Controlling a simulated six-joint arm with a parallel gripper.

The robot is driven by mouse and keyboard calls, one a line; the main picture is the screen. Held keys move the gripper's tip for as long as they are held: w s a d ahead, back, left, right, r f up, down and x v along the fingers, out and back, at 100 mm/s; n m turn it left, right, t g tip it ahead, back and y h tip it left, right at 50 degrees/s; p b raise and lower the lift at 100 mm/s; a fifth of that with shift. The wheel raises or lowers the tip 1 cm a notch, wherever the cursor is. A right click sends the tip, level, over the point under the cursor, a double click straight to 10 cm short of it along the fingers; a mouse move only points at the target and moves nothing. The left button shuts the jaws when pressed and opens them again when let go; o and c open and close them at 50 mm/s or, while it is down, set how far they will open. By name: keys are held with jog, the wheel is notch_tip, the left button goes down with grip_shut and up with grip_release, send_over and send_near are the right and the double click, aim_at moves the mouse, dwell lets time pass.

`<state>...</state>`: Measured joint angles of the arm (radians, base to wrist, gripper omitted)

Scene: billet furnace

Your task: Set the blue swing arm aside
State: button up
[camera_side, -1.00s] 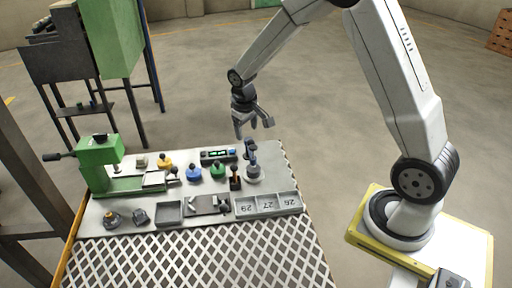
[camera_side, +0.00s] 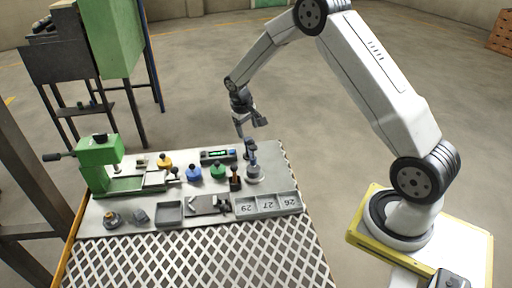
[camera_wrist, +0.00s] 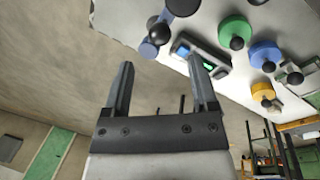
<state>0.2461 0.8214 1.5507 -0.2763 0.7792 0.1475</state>
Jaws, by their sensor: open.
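The blue swing arm (camera_side: 250,149) stands on a round base at the back right of the grey board, its upper part dark slate-blue. In the wrist view the blue swing arm (camera_wrist: 159,34) shows at the top, with dark round knobs, just beyond the fingertips. My gripper (camera_side: 251,129) is above and slightly behind it, tilted. In the wrist view my gripper (camera_wrist: 161,66) has its fingers apart with nothing between them. I see no contact with the swing arm.
Blue (camera_side: 193,173), green (camera_side: 217,170) and yellow (camera_side: 165,160) knobbed discs stand left of it, with a small display box (camera_side: 216,156) behind. A brown-handled lever (camera_side: 235,178) is close by. A green press (camera_side: 98,163) stands at left.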

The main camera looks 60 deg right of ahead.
aim_at(250, 140)
jog(key=shift+s+d+f, duration=0.1)
jog(key=shift+d+f, duration=0.1)
jog(key=shift+f, duration=0.8)
jog(key=shift+w+d+f, duration=0.1)
jog(key=shift+d+f, duration=0.05)
jog(key=shift+f, duration=0.8)
jog(key=shift+s+d+f, duration=0.1)
jog(key=shift+d+f, duration=0.1)
jog(key=shift+f, duration=0.8)
grip_shut()
jog(key=shift+a, duration=0.1)
